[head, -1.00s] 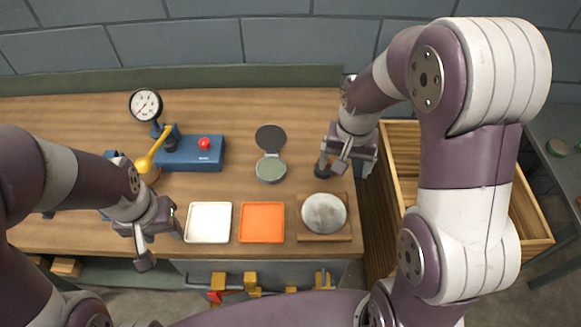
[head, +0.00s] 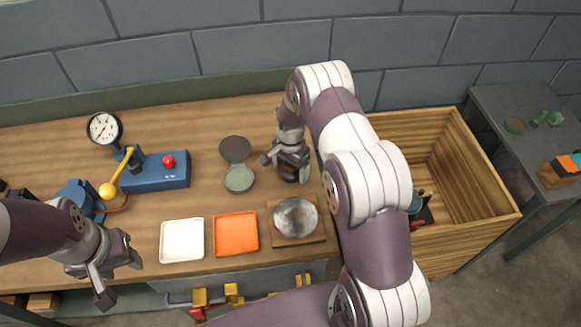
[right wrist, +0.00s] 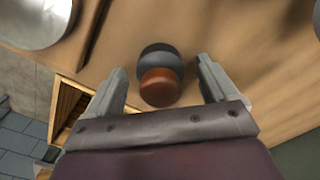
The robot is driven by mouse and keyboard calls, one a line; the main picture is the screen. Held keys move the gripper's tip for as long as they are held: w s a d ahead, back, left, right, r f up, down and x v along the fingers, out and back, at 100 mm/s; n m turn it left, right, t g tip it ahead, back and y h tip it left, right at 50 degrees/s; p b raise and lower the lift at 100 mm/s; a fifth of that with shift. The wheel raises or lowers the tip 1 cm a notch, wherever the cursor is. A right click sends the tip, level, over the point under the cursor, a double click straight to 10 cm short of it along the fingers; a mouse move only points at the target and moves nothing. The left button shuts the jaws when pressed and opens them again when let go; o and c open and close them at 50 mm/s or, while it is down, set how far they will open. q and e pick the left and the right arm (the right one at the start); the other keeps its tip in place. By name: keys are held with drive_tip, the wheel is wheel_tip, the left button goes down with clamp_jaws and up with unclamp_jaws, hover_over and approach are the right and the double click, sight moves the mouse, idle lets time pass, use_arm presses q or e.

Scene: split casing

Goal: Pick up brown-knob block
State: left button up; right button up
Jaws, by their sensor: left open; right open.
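The brown-knob block (right wrist: 160,88) shows in the right wrist view as a dark round body with a brown knob on top. It stands on the wooden bench, between the two fingers of my right gripper (right wrist: 160,85), which is open. In the head view the block (head: 290,172) is mostly hidden under my right gripper (head: 287,165), near the right end of the bench. Whether the fingers touch it I cannot tell.
Near the right gripper are a round hinged case (head: 238,178) and a silver disc on a wooden plate (head: 297,238). A white tray (head: 182,257) and an orange tray (head: 252,248) lie at the front. A blue gauge press (head: 160,176) stands left. A wooden crate (head: 455,262) is right.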

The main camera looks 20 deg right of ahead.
drive_tip(key=shift+f, duration=0.4)
drive_tip(key=shift+w, duration=0.1)
drive_tip(key=c, duration=1.4)
drive_tip(key=shift+r, duration=0.1)
drive_tip(key=r+b, duration=0.1)
drive_tip(key=r, duration=0.3)
drive_tip(key=shift+s+r+b, duration=0.1)
drive_tip(key=shift+s+b, duration=0.1)
drive_tip(key=shift+b, duration=0.15)
drive_tip(key=s+r, duration=0.2)
drive_tip(key=s, duration=0.1)
drive_tip(key=s+r+b, duration=0.1)
drive_tip(key=s+r, duration=0.1)
drive_tip(key=s, duration=0.2)
drive_tip(key=s+r+b, duration=0.1)
drive_tip(key=s+r, duration=0.1)
drive_tip(key=s, duration=0.2)
drive_tip(key=shift+s+a+r, duration=0.1)
drive_tip(key=shift+s+r, duration=0.1)
drive_tip(key=shift+r, duration=0.15)
